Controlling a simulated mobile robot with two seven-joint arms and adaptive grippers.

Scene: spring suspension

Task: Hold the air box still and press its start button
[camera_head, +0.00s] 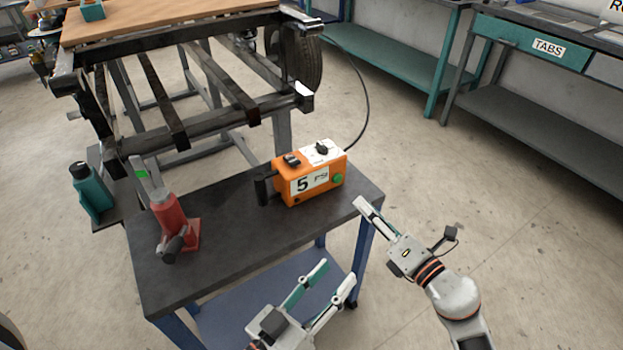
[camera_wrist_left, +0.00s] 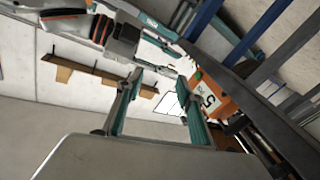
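The orange air box (camera_head: 310,178) with a white label "5" stands on the dark cart top, near its right edge. Its green button (camera_head: 337,181) is at the right of the labelled face. In the left wrist view the box (camera_wrist_left: 217,100) and green button (camera_wrist_left: 197,75) show right of the fingers. My left gripper (camera_head: 338,270) is open and empty, in front of the box and apart from it; its spread fingers show in the wrist view (camera_wrist_left: 159,80). My right gripper (camera_head: 362,204) points toward the box from the right, without touching it; its finger gap is unclear.
A red bottle jack (camera_head: 175,222) stands on the left of the cart top (camera_head: 235,250). A dark handle juts from the box's left side, and a black hose (camera_head: 366,95) runs behind it. A metal frame (camera_head: 190,125) stands behind the cart. The floor to the right is clear.

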